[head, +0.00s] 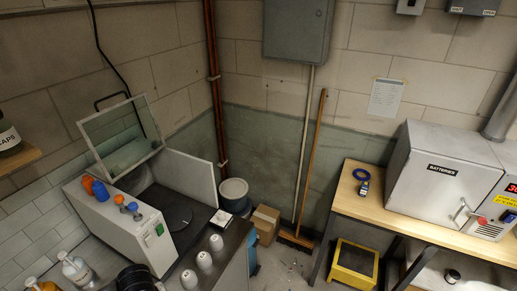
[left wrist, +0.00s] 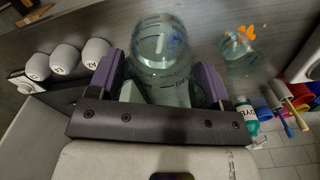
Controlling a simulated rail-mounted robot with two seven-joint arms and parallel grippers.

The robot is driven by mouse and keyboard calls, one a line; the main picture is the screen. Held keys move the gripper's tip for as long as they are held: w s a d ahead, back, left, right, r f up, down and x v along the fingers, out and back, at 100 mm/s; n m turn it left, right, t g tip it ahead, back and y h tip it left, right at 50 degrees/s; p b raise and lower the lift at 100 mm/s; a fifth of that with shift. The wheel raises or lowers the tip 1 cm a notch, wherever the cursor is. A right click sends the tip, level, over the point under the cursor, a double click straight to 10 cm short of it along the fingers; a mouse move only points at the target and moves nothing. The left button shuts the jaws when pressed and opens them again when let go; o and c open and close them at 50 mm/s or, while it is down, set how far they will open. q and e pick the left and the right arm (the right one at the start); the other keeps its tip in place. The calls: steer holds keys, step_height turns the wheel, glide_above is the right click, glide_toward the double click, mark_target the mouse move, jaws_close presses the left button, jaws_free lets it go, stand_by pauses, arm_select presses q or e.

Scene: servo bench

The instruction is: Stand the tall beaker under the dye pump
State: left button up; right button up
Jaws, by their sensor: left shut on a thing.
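The tall beaker (left wrist: 160,42) is clear glass with dark blue markings and fills the middle of the left wrist view. My left gripper (left wrist: 158,82) has its purple fingers on both sides of the beaker and is shut on it. I cannot tell whether the beaker's base touches the dark bench top. A teal bottle (left wrist: 245,112) with a partly readable "DYE" label is right of the gripper; I cannot tell whether it is the dye pump. In the head view, pump-topped bottles (head: 74,270) stand at lower left. The beaker is not clearly visible there. My right gripper is not in view.
Three white domed things (head: 204,260) line the dark bench and appear left of the gripper (left wrist: 66,57). A clear vessel with orange bits (left wrist: 240,50) stands right of the beaker. A white machine with a raised glass lid (head: 120,138) is at left.

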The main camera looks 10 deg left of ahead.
arm_select(q)
steer(key=shift+s+f+m, duration=0.1)
steer(key=shift+s+m, duration=0.7)
steer(key=shift+m, duration=0.3)
steer(key=s+d+f+m, duration=0.1)
steer(key=s+d+m, duration=0.2)
steer(key=s+m, duration=0.15)
steer(key=w+d+r+m, duration=0.2)
steer(key=w+d+r, duration=0.3)
steer(key=w+r, duration=0.45)
steer(key=w+d+r+m, duration=0.2)
steer(key=w+d+r, duration=0.4)
steer(key=r, duration=0.7)
steer(key=s+r+p, duration=0.8)
steer(key=r+p, duration=0.3)
steer(key=p, duration=0.3)
steer(key=shift+a+r+p, duration=0.25)
steer(key=shift+r+p, duration=0.05)
steer(key=shift+r, duration=0.05)
steer(key=shift+f, duration=0.1)
